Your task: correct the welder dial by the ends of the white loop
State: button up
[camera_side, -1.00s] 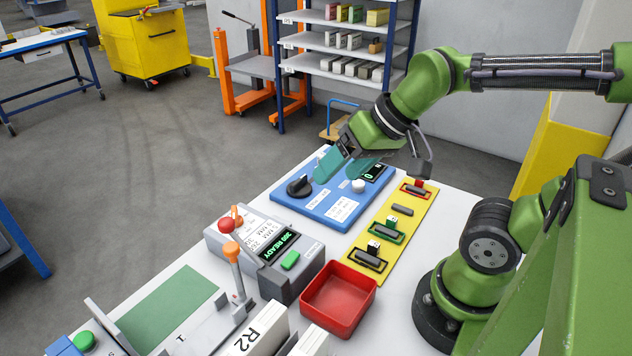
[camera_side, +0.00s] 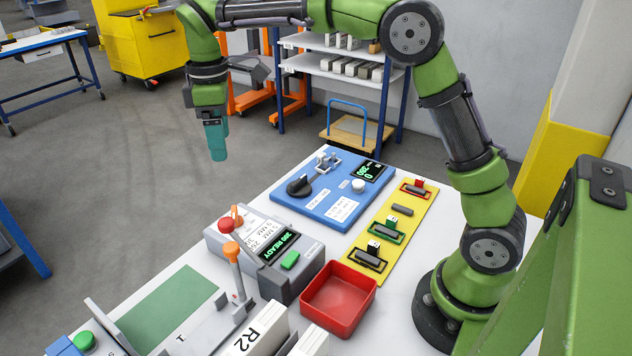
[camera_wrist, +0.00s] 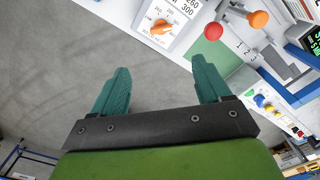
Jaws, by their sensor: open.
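The grey welder box (camera_side: 262,262) stands at the front left of the bench, with a lit green screen, a white printed card (camera_side: 262,235) and a green button. In the wrist view an orange pointer dial (camera_wrist: 160,27) sits on a white scale plate (camera_wrist: 172,18) with small numbers. An orange part (camera_side: 237,213), perhaps this dial, shows at the box's back edge in the side view. My gripper (camera_side: 217,158) hangs open and empty, pointing down, beyond the bench's left edge. In the wrist view its fingers (camera_wrist: 160,70) are apart with bare floor between them. I cannot make out a white loop.
A blue panel (camera_side: 312,205) carries a black knob (camera_side: 300,186), a metal bracket (camera_side: 325,160) and a screen. Beside it lie a yellow strip (camera_side: 378,222) with several switches and a red tray (camera_side: 340,325). A red-ball lever (camera_side: 227,225) and an orange-ball lever (camera_side: 231,250) stand up.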

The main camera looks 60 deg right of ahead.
aim_at(233, 211)
notch_tip(233, 211, down, 17)
dwell(0.5)
jog(key=c, duration=1)
jog(key=shift+c, duration=0.2)
jog(key=m, duration=0.4)
jog(key=shift+r+m, duration=0.1)
jog(key=shift+m, duration=2.2)
